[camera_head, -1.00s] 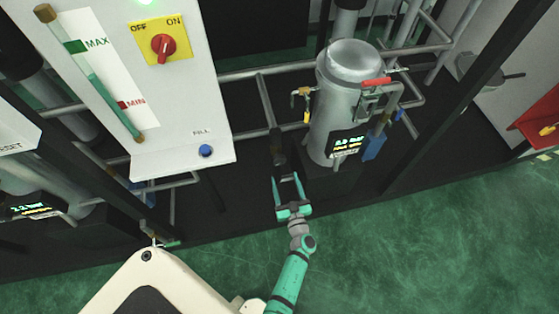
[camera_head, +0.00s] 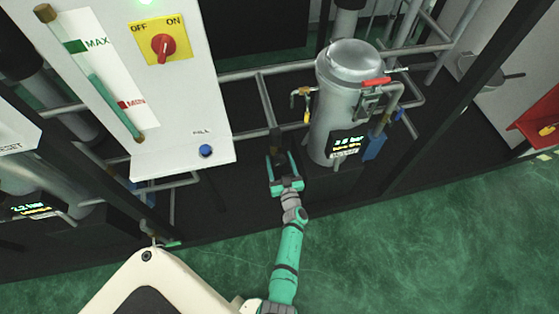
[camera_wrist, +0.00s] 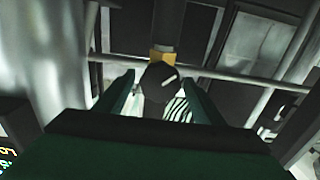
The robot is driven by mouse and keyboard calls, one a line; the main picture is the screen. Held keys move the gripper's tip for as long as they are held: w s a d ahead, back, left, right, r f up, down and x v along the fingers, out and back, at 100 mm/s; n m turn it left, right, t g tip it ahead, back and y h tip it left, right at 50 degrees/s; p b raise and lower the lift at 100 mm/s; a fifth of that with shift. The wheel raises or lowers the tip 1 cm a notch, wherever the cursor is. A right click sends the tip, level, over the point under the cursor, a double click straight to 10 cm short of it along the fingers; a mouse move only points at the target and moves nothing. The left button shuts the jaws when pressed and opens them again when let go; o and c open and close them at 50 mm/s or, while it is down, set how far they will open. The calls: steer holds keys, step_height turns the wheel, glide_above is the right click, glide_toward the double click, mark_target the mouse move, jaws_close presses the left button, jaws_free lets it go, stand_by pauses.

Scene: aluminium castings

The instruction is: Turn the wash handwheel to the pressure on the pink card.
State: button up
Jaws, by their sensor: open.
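A dark round knob with a white mark, likely the handwheel (camera_wrist: 161,76), sits ahead in the wrist view below a brass-coloured fitting (camera_wrist: 163,58). My gripper (camera_wrist: 158,80) is open, with one finger on each side of the knob; I cannot tell whether they touch it. In the head view my gripper (camera_head: 281,160) is at the lower end of a dark vertical pipe and largely hides the knob. The display (camera_head: 347,145) on the grey vessel right of it shows a bar reading, perhaps 3.8. I see no pink card.
The grey vessel (camera_head: 345,95) with a red-handled valve (camera_head: 376,82) stands close right of my gripper. A white panel (camera_head: 185,115) with a red switch (camera_head: 163,47) hangs to the left. Another display (camera_head: 38,209) is at far left. Green floor is open in front.

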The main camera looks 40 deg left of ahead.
steer(key=shift+c, duration=0.4)
steer(key=c, duration=1)
steer(key=shift+n, duration=0.3)
steer(key=n, duration=0.3)
steer(key=shift+a, duration=0.1)
steer(key=n, duration=0.4)
steer(key=shift+s, duration=0.1)
steer(key=n, duration=0.5)
steer(key=shift+a+f+n, duration=0.1)
steer(key=shift+f+n, duration=0.05)
steer(key=shift+n, duration=0.15)
steer(key=shift+s+f+n, duration=0.1)
steer(key=shift+n, duration=1.2)
